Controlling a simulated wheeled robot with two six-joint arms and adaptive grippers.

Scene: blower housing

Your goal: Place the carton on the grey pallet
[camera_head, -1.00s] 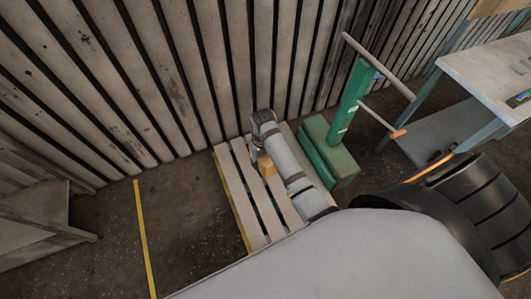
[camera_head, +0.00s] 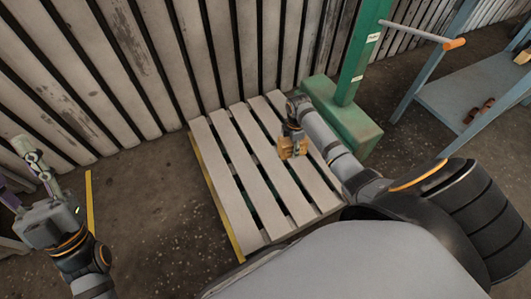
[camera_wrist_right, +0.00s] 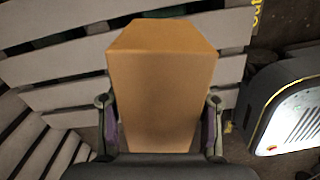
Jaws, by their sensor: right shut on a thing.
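The small orange-brown carton (camera_head: 293,149) is in my right gripper (camera_head: 294,140), over the right part of the slatted grey pallet (camera_head: 243,198). In the right wrist view the carton (camera_wrist_right: 162,85) fills the middle, with a finger of my right gripper (camera_wrist_right: 160,128) on each side of it. I cannot tell whether the carton touches the slats or hangs above them. My left gripper (camera_head: 20,180) is at the left edge, away from the pallet, with its fingers apart and nothing seen between them.
A green post with a heavy green base (camera_head: 345,122) stands just right of the pallet. A blue-grey shelf bench (camera_head: 465,100) is farther right. A slatted wall (camera_head: 150,60) runs behind the pallet. A yellow floor line (camera_head: 89,205) lies to the left, with bare floor between.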

